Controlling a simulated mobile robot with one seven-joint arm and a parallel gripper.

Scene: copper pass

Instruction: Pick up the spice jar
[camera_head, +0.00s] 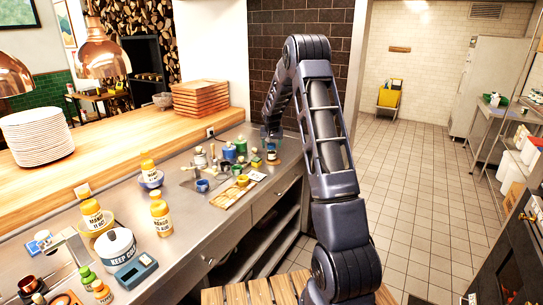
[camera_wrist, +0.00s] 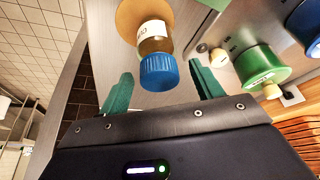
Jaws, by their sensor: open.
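The spice jar (camera_wrist: 156,52) has a blue cap, an amber body and a white label. In the wrist view it stands on a round tan coaster, its cap towards my gripper (camera_wrist: 160,70). My gripper is open, with one teal finger on each side of the jar and visible gaps between. In the head view a small jar (camera_head: 271,155) shows just below the end of my arm, near the counter's right edge. My fingers are hard to make out there.
A green jar (camera_wrist: 262,66) and a blue container lie to the right in the wrist view. In the head view, several small pots and a wooden tray (camera_head: 232,194) crowd the steel counter left of my arm. Yellow bottles (camera_head: 161,216) stand nearer.

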